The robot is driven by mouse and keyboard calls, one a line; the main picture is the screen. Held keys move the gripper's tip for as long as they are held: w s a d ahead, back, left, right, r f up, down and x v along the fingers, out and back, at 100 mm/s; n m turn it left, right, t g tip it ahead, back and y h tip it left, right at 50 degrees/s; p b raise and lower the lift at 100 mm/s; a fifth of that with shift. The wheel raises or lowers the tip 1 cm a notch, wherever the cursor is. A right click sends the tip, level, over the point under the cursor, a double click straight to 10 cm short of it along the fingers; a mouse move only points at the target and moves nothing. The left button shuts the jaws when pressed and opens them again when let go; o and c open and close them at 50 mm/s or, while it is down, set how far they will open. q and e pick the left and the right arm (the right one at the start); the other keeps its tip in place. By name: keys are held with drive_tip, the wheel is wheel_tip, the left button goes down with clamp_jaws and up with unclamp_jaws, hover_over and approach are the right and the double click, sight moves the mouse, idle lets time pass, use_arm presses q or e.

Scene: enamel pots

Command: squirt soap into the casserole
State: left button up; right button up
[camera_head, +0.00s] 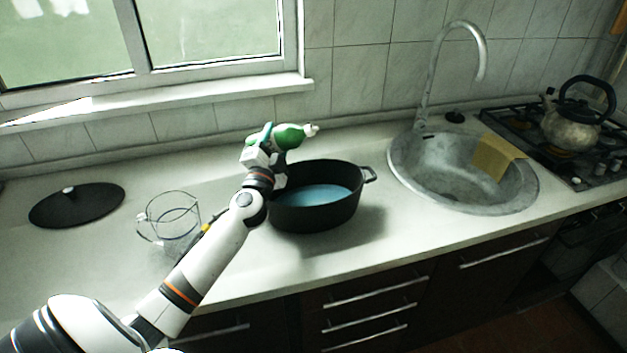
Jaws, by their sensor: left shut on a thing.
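The casserole (312,216) is a black oval pot standing on the counter, with bluish liquid (318,195) inside. A green soap bottle (288,137) with a white nozzle is tipped onto its side, its nozzle pointing right. My left gripper (268,147) is shut on the bottle and holds it above the back left rim of the casserole. The fingers are partly hidden by the wrist and the bottle. No stream of soap can be made out. My right gripper is not in view.
A black oval lid (77,205) lies at the left of the counter. A clear glass jug (172,222) stands beside my left forearm. At the right are a round sink (440,197) with a yellow cloth (497,157), a tall tap (430,85) and a kettle (571,128) on the stove.

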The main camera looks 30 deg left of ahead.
use_arm(q)
drive_tip(key=shift+s+a+r+m+t+h+p, duration=0.1)
drive_tip(key=shift+a+r+m+t+h+p, duration=0.1)
drive_tip(key=shift+r+m+p, duration=0.35)
drive_tip(key=shift+a+r+m+t+h+p, duration=0.1)
drive_tip(key=shift+a+r+m+p, duration=0.2)
drive_tip(key=shift+m, duration=0.35)
idle(2.0)
drive_tip(key=shift+s+a+f+m+h+b, duration=0.1)
drive_tip(key=shift+a+f+m+h+b, duration=0.15)
drive_tip(key=shift+m+b, duration=0.35)
drive_tip(key=shift+a+f+m+h+b, duration=0.1)
drive_tip(key=shift+f+m+b, duration=0.25)
drive_tip(key=shift+m+b, duration=0.25)
idle(1.7)
drive_tip(key=shift+r+m+t+h, duration=0.1)
drive_tip(key=shift+m+t+h, duration=0.25)
drive_tip(key=shift+m, duration=0.15)
idle(1.4)
